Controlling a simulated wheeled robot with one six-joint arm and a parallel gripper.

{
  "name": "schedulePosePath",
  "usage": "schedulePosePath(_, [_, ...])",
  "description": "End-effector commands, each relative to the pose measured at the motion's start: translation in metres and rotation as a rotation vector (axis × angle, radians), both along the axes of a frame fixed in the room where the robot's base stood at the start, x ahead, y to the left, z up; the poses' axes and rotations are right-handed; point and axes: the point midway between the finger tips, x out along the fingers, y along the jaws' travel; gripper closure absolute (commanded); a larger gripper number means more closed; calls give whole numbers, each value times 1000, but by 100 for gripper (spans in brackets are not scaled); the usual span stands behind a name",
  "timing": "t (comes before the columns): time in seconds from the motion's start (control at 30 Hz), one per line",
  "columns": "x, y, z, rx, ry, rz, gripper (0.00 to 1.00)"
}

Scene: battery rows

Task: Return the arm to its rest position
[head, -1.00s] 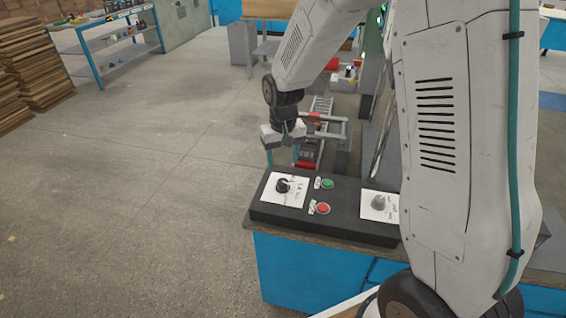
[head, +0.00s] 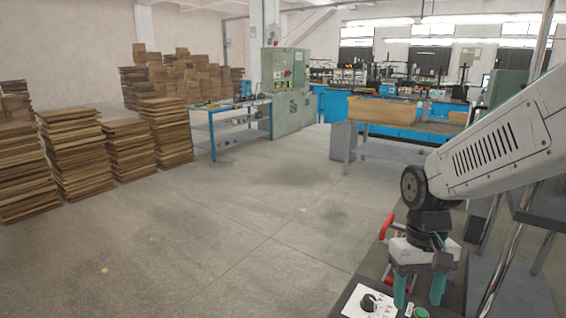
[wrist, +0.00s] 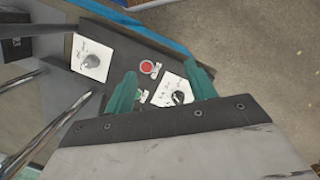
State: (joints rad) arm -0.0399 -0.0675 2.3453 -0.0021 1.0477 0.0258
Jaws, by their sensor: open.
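My gripper (head: 420,290) hangs at the lower right of the head view, its two teal fingers pointing down and apart. It is open with nothing between the fingers. It is above the dark control panel, whose white plate with a black knob (head: 369,303) and green button (head: 421,313) show at the bottom edge. In the wrist view my gripper (wrist: 163,88) is over the panel (wrist: 118,62). A red button (wrist: 147,67) and a black knob (wrist: 179,97) show near the fingers, and a grey knob (wrist: 92,61) sits farther left.
Chrome rods (head: 510,250) and a dark frame stand close to the right of my gripper. A red part (head: 387,224) is just behind it. Stacks of boards (head: 75,150) and a blue shelf table (head: 228,128) stand farther off. The floor at left is clear.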

Motion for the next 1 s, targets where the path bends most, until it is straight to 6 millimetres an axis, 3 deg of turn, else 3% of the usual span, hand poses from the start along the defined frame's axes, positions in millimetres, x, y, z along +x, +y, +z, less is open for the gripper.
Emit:
schedulePosePath(0.2, [-58,-6,42,3,-47,2,44])
schedulePosePath(0.5, [-123,-11,75,6,-159,-4,44])
schedulePosePath(0.7, [-141,-13,89,6,-258,-12,44])
schedulePosePath(1.0, [-144,-14,97,5,-299,-17,44])
